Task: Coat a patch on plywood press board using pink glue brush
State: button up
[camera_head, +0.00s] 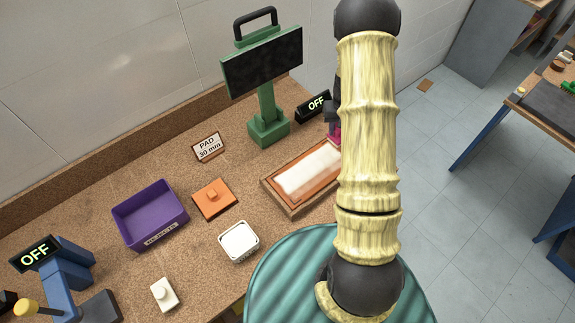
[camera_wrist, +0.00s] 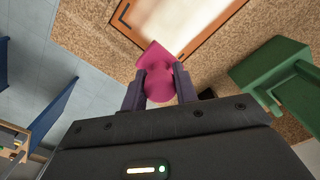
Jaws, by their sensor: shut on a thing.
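The pink glue brush (camera_wrist: 153,58) is held between the two fingers of my gripper (camera_wrist: 159,86) in the wrist view. In the head view only a bit of the pink brush (camera_head: 334,136) shows beside my arm, at the far right end of the board. The plywood press board (camera_head: 268,183) lies on the bench, a shallow wood-rimmed panel with an orange-brown face. A whitish patch (camera_head: 308,172) covers much of its middle. The board (camera_wrist: 127,22) and pale patch (camera_wrist: 178,22) also show in the wrist view. Whether the brush touches the board is unclear.
A green stand with a dark screen (camera_head: 262,62) and an OFF sign (camera_head: 312,106) stand behind the board. A purple bin (camera_head: 150,214), orange block (camera_head: 214,198), white dish (camera_head: 239,241) and "PAD 30 mm" sign (camera_head: 208,147) are to the left.

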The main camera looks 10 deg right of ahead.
jog(key=shift+w+r+p, duration=0.2)
jog(key=shift+r+p, duration=0.3)
jog(key=shift+r, duration=0.4)
jog(key=shift+s+d+r+p, duration=0.1)
jog(key=shift+s+r+p, duration=0.1)
jog(key=shift+r+p, duration=0.7)
jog(key=shift+w+r, duration=0.1)
jog(key=shift+r, duration=0.3)
